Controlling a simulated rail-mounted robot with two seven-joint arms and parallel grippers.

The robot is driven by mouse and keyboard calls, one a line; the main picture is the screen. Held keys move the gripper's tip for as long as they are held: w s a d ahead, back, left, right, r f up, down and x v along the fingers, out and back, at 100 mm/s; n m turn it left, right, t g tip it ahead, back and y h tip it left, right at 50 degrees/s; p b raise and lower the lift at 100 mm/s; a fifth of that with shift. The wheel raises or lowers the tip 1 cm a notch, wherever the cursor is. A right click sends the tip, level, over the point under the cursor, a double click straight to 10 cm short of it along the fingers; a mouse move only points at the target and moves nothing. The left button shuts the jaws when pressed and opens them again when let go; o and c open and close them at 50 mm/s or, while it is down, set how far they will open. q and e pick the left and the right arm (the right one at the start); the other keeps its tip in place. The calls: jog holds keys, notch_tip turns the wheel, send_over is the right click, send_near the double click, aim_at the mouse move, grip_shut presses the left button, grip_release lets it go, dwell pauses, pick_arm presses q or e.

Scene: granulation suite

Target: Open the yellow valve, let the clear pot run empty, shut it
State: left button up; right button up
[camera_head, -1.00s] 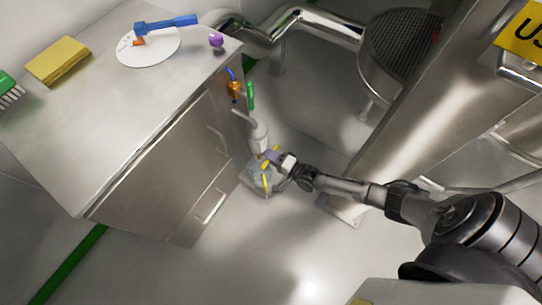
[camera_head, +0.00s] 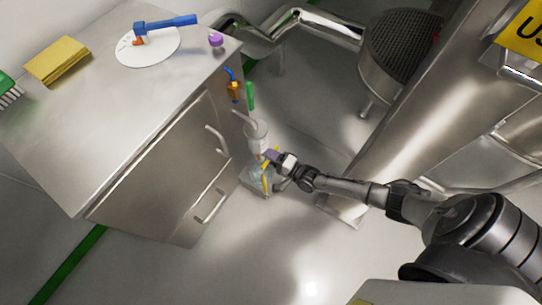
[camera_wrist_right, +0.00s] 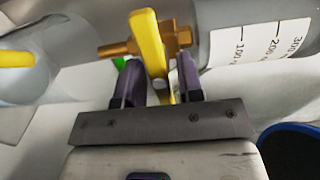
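The clear pot (camera_head: 257,133) hangs at the cabinet's right side; its printed scale shows in the right wrist view (camera_wrist_right: 262,42). A brass fitting (camera_wrist_right: 180,38) comes out of its end and carries the yellow valve lever (camera_wrist_right: 148,45). My right gripper (camera_head: 270,156) is at the valve below the pot. In the wrist view its two purple fingers (camera_wrist_right: 158,80) stand either side of the lever, with a visible gap, so it looks open around it. A clear vessel (camera_head: 257,178) with a yellow part stands below. I cannot read the liquid level. My left gripper is out of view.
The steel cabinet (camera_head: 120,110) carries a yellow sponge (camera_head: 57,60), a white disc (camera_head: 140,52) with a blue-handled valve (camera_head: 170,23), and a purple knob (camera_head: 216,40). Orange (camera_head: 234,88) and green (camera_head: 250,95) pieces are on its side. A steel column (camera_head: 420,100) stands at right.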

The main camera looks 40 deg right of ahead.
jog(key=shift+o, duration=0.8)
jog(key=shift+s, duration=0.2)
jog(key=p+v, duration=0.4)
jog(key=v, duration=0.9)
jog(key=shift+s+p, duration=0.25)
jog(key=shift+p, duration=0.1)
